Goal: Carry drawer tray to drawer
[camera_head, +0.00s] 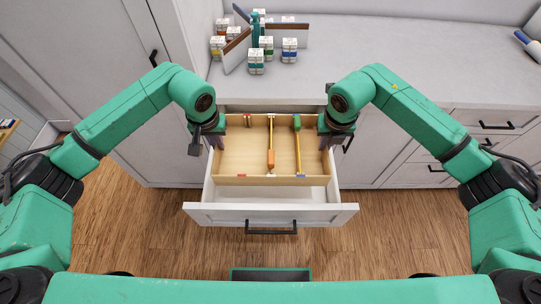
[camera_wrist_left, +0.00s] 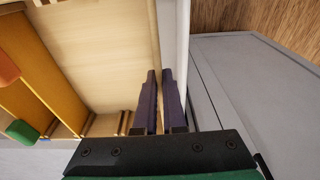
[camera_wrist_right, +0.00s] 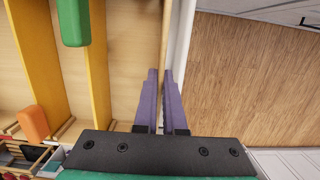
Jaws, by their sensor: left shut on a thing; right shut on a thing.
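The wooden drawer tray (camera_head: 239,150) is inside the open white drawer (camera_head: 271,213) at the centre of the head view, toward the drawer's back. My left gripper (camera_head: 216,142) is shut on the tray's left wall, which also shows in the left wrist view (camera_wrist_left: 158,40). My right gripper (camera_head: 324,140) is shut on the tray's right wall, seen in the right wrist view (camera_wrist_right: 166,35). How far the tray's bottom is from the drawer floor is not clear.
The grey counter (camera_head: 370,65) lies behind the drawer. Closed drawers (camera_head: 490,122) are at the right. Wooden floor (camera_head: 390,220) is clear in front.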

